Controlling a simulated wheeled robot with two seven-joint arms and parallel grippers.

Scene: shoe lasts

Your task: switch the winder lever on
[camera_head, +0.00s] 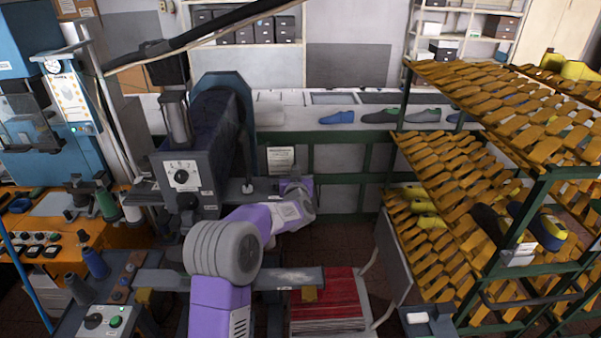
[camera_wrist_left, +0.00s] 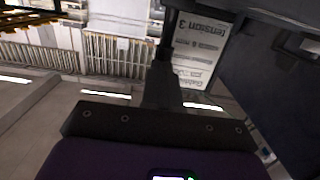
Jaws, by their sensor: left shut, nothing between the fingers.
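My right gripper is out of view.
A white sign (camera_head: 281,160) hangs behind the hand; a printed tension label (camera_wrist_left: 200,45) shows upside down in the wrist view. A rack of yellow shoe lasts (camera_head: 450,180) fills the right. Red sheets (camera_head: 328,300) lie at the bottom. A control bench (camera_head: 100,300) stands lower left.

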